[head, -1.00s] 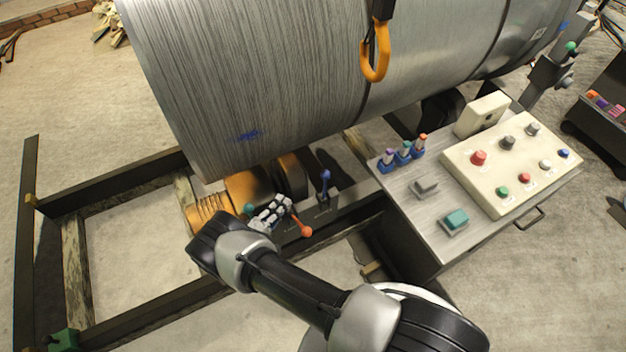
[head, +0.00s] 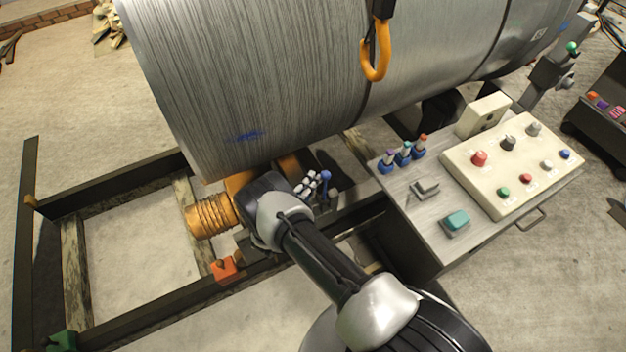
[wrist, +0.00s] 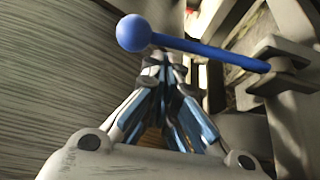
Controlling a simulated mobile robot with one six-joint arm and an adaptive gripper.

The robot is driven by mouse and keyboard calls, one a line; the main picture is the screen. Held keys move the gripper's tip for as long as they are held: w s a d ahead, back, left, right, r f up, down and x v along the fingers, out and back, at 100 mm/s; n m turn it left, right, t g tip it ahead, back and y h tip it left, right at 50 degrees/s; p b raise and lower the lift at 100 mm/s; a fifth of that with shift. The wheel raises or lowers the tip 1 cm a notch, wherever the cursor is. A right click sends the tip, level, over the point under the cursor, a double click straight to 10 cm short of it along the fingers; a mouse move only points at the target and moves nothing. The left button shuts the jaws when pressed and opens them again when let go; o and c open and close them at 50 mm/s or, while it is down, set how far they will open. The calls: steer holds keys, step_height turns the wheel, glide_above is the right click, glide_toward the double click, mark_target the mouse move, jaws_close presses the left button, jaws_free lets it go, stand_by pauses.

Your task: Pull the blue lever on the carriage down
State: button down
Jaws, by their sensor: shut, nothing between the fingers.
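The blue lever (head: 325,180) stands up from the carriage beam (head: 345,206) below the big drum. In the wrist view the blue lever (wrist: 205,48) runs from a grey bracket at right to a round knob just beyond my fingertips. My gripper (head: 318,177) is shut and empty, its fingertips right beside the lever's knob in the head view. In the wrist view my gripper (wrist: 162,58) has its tips together close to the rod near the knob. I cannot tell whether they touch it. My wrist hides the part of the beam left of the lever.
The large grey drum (head: 250,80) lies just behind the lever. A control table (head: 410,215) with buttons stands to the right. An orange hook (head: 376,55) hangs above. An orange block (head: 224,268) sits on the front beam at lower left.

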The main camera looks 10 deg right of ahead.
steer(key=shift+s, duration=0.1)
steer(key=shift+s+d+r, duration=0.1)
steer(key=shift+s+d, duration=0.2)
steer(key=shift+s, duration=0.45)
steer(key=shift+a, duration=0.1)
steer(key=w+a+v, duration=0.1)
steer(key=v, duration=0.8)
steer(key=w+a+b+v, duration=0.1)
steer(key=a+v, duration=0.1)
steer(key=v, duration=0.7)
steer(key=shift+a+f, duration=0.15)
steer(key=shift+f, duration=0.15)
steer(key=shift+w+r, duration=0.1)
